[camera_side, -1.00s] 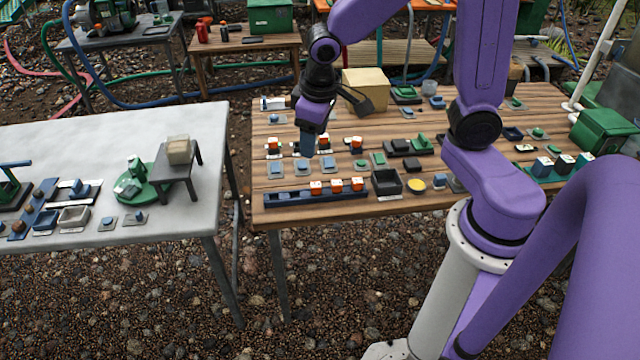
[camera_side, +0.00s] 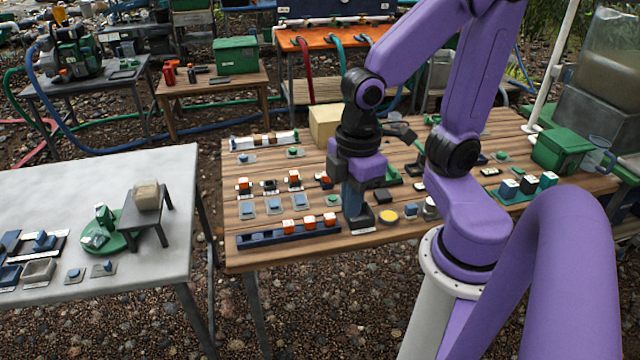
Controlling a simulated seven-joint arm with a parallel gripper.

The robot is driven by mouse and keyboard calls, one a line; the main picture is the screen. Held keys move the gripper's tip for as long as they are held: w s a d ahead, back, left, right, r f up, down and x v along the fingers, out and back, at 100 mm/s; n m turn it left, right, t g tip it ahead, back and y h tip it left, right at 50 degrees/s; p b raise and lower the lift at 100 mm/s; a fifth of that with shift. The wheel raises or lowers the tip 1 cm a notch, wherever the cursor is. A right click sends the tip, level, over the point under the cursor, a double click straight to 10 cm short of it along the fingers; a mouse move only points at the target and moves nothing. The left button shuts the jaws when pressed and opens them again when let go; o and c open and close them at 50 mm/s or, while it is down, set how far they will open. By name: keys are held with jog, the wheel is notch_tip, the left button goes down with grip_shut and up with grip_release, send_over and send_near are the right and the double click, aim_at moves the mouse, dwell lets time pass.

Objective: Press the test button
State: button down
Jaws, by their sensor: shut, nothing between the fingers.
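My gripper (camera_side: 358,218) points straight down over the front middle of the wooden table (camera_side: 290,258), with its fingers together and nothing between them. Its tips are low, just right of the end of a dark blue rack (camera_side: 262,241) with orange-and-white blocks. It covers most of the spot where a small black open box stands. A round yellow disc (camera_side: 388,216) on a dark base lies just right of the gripper, apart from it. Several small button-like pieces lie about the table. No readable label tells which is the test button, and I cannot tell whether my fingertips touch anything.
Rows of small blue squares (camera_side: 247,209) and orange-white blocks (camera_side: 294,180) stand left of the gripper. A tan box (camera_side: 325,125) and a green box (camera_side: 562,150) stand farther back. A grey table (camera_side: 100,180) with more pieces is at the left, across a gap.

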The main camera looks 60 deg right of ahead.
jog(key=w+d+f+m, duration=0.1)
jog(key=w+d+f, duration=0.1)
jog(key=w, duration=0.4)
jog(key=w+d+f, duration=0.1)
jog(key=w+f, duration=0.1)
jog(key=w, duration=0.5)
jog(key=m, duration=0.2)
send_near(333, 197)
jog(key=shift+w+a+f, duration=0.1)
jog(key=shift+f, duration=1.5)
jog(key=shift+a+f, duration=0.1)
jog(key=shift+f, duration=1.5)
jog(key=shift+f, duration=0.4)
jog(key=shift+r, duration=1.1)
